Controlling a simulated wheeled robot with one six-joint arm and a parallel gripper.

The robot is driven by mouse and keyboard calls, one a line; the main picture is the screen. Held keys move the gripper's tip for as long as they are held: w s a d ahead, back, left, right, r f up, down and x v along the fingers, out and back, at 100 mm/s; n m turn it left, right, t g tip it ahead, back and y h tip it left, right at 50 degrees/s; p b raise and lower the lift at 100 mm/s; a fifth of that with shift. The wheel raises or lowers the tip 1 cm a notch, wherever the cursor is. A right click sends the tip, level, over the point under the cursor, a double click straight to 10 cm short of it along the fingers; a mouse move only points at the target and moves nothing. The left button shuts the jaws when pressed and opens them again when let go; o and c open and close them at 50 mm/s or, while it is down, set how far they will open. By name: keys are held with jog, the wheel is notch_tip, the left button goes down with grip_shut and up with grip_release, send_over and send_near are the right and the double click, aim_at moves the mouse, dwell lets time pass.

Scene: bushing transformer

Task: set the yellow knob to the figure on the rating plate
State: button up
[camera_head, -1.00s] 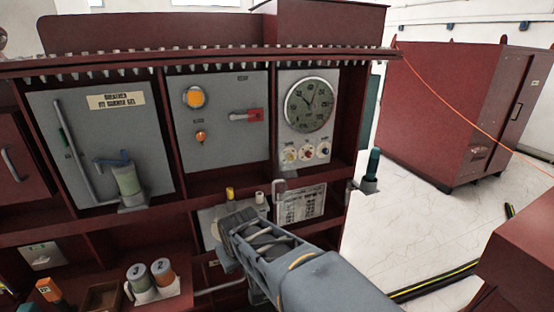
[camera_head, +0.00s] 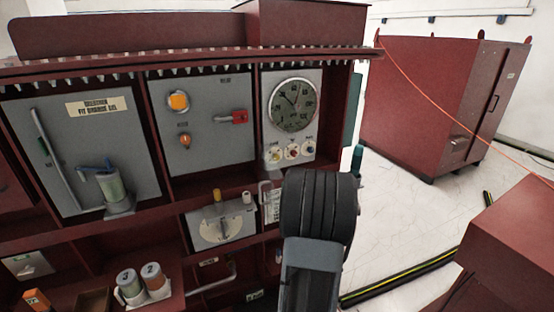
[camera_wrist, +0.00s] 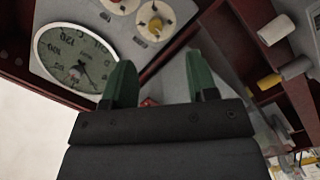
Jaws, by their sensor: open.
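The small yellow knob (camera_head: 275,155) sits on a pale round dial, leftmost of three coloured knobs under the big gauge. It also shows at the top of the wrist view (camera_wrist: 155,24), beyond my fingertips and apart from them. The rating plate (camera_head: 270,206) is a pale printed sheet below the knobs, mostly hidden by my arm; its figures cannot be read. My gripper (camera_wrist: 160,75) is open, with two green fingers apart and nothing between them. In the head view it is hidden behind my dark wrist.
The big round gauge (camera_head: 293,105) is above the knobs and left of my fingers in the wrist view (camera_wrist: 75,60). A red-handled switch (camera_head: 233,118) is to its left. A yellow peg (camera_head: 218,196) and white peg stand by a lower dial panel (camera_head: 222,232). Shelf edges project nearby.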

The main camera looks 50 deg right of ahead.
aim_at(276, 158)
jog(key=shift+n+t, duration=0.6)
jog(key=shift+t, duration=0.1)
jog(key=p+x, duration=0.1)
jog(key=x, duration=0.3)
jog(key=p+x, duration=0.2)
jog(key=x, duration=0.3)
jog(key=r+p+x, duration=0.1)
jog(key=x, duration=0.4)
jog(key=shift+w+a+p, duration=0.15)
jog(key=shift+a+p, duration=0.15)
jog(key=shift+c, duration=0.3)
jog(key=c, duration=0.9)
jog(key=shift+o, duration=0.2)
jog(key=shift+b, duration=0.3)
